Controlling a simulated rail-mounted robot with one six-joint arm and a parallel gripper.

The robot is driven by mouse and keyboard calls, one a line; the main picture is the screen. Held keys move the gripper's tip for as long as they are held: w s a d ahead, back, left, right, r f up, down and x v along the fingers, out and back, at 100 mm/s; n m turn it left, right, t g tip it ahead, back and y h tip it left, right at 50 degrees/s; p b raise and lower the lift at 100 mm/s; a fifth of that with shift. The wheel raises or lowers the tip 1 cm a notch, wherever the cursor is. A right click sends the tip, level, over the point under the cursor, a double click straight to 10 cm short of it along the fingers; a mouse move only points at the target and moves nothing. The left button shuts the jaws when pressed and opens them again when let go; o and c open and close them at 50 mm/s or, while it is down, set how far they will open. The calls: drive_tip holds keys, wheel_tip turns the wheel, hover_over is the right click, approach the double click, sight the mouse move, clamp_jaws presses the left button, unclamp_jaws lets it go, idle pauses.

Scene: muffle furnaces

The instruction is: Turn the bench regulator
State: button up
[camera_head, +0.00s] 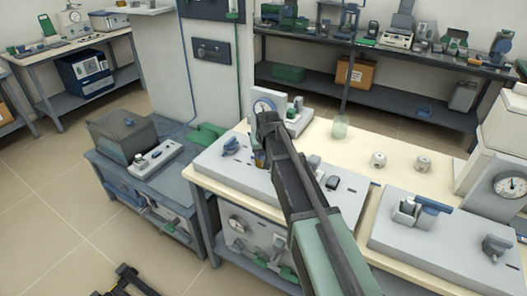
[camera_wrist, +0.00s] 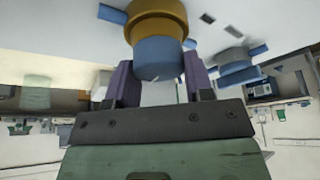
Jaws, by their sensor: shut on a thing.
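The bench regulator (camera_wrist: 158,22) shows at the top of the wrist view as a brass-coloured round body with a blue knob (camera_wrist: 160,58) facing my camera. My gripper (camera_wrist: 162,76) has one purple finger on each side of the blue knob and is shut on it. In the head view, my gripper (camera_head: 263,146) reaches down over the pale panel (camera_head: 215,162) on the cream bench. A small brass and blue part of the regulator (camera_head: 260,160) shows beneath it; my arm hides the rest. The knob's turn angle cannot be told.
A blue valve (camera_head: 231,145) stands left of my gripper on the same panel. A gauge box (camera_head: 266,104) stands just behind. Another panel with blue fittings (camera_head: 420,208) lies at the right.

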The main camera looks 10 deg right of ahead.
drive_tip(key=shift+m+h, duration=0.4)
drive_tip(key=shift+m, duration=0.9)
drive_tip(key=o, duration=0.9)
drive_tip(key=p+v, duration=1)
drive_tip(key=shift+s+r, duration=0.2)
drive_tip(key=shift+r, duration=0.2)
